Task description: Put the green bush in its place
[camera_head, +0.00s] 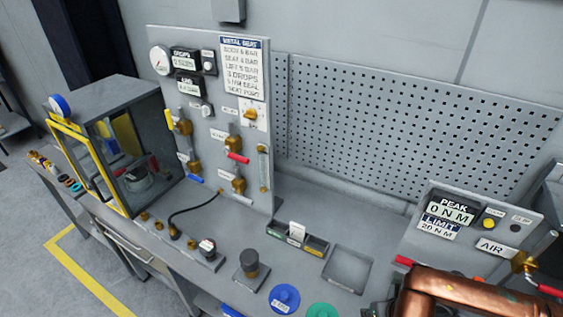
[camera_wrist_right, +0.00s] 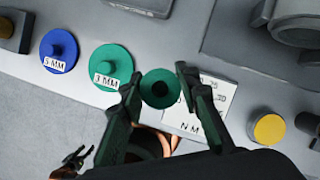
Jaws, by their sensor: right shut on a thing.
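The green bush (camera_wrist_right: 158,88), a small green ring with a dark hole, is between the fingers of my right gripper (camera_wrist_right: 158,86) in the right wrist view. The gripper is shut on it. A green disc (camera_wrist_right: 110,66) labelled 3 MM lies on the bench just left of the fingers; it also shows at the bottom of the head view (camera_head: 321,311). A blue disc (camera_wrist_right: 60,50) labelled 5 MM lies farther left, also in the head view (camera_head: 284,298). In the head view the bush is hidden.
A white label plate (camera_wrist_right: 205,105) and a yellow button (camera_wrist_right: 268,129) lie right of the fingers. In the head view, a three-part tray (camera_head: 316,246), a shallow square recess (camera_head: 347,268) and a dark post (camera_head: 250,264) are on the bench. A peak-torque panel (camera_head: 470,225) stands at right.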

